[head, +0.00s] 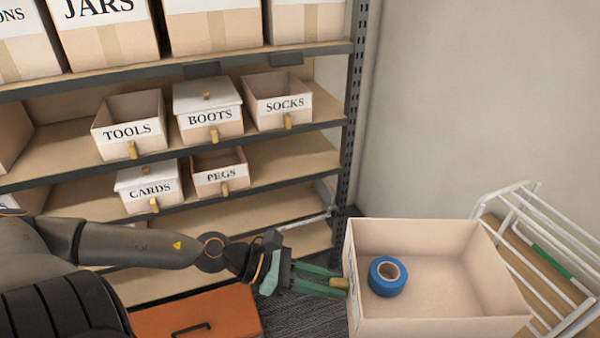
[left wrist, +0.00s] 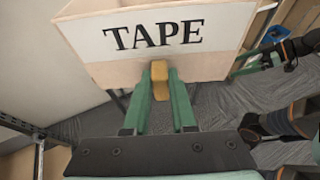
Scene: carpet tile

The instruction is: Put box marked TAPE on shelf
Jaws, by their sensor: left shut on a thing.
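The open box marked TAPE (head: 440,318) is at the lower right of the head view, with a blue roll of tape (head: 387,277) inside. Its TAPE label (left wrist: 153,36) faces me in the left wrist view. My left gripper (head: 338,285) is shut on the box's yellow handle (left wrist: 159,80), below the label. The box seems to be held above the carpet. My right gripper (left wrist: 257,62) shows beside the box's right side in the left wrist view; its fingertips are partly hidden. The shelf (head: 290,160) stands to the left of the box.
Boxes marked TOOLS (head: 130,125), BOOTS (head: 208,108), SOCKS (head: 278,101), CARDS (head: 149,188) and PEGS (head: 220,173) sit on the shelves. Bare board shows right of PEGS and SOCKS. An orange case (head: 195,315) is low in front; a white rack (head: 545,250) stands right.

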